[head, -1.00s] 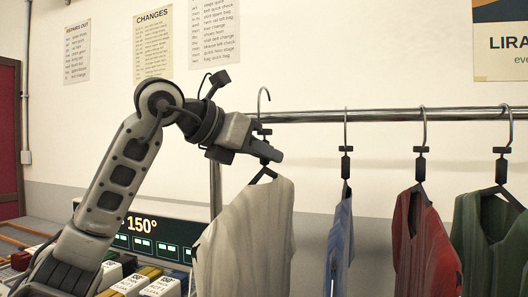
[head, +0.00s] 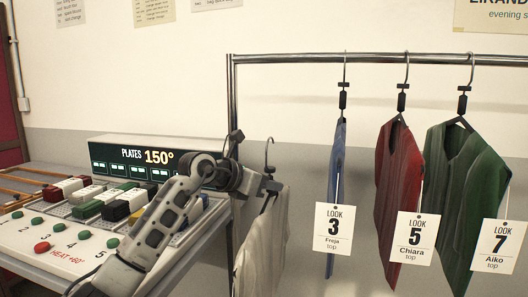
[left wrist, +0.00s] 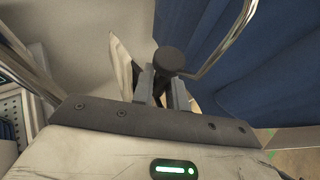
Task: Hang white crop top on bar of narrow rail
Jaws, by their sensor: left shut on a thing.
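The white crop top (head: 262,245) hangs from a dark hanger with a metal hook (head: 269,150) in the head view. My left gripper (head: 270,187) is shut on the hanger's neck, above the cloth. The hook's top is well below the bar (head: 300,57) in the picture, just right of the rail's left post (head: 233,95), and apart from the bar. In the left wrist view my left gripper (left wrist: 164,90) is closed around the dark hanger neck, with white cloth (left wrist: 123,68) behind it. My right gripper is not in view.
A blue top (head: 336,190), a red top (head: 397,190) and a green top (head: 462,200) hang further right with look tags. The bar's left stretch is free. A console (head: 55,240) with coloured buttons and a 150° display (head: 150,157) stands at left.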

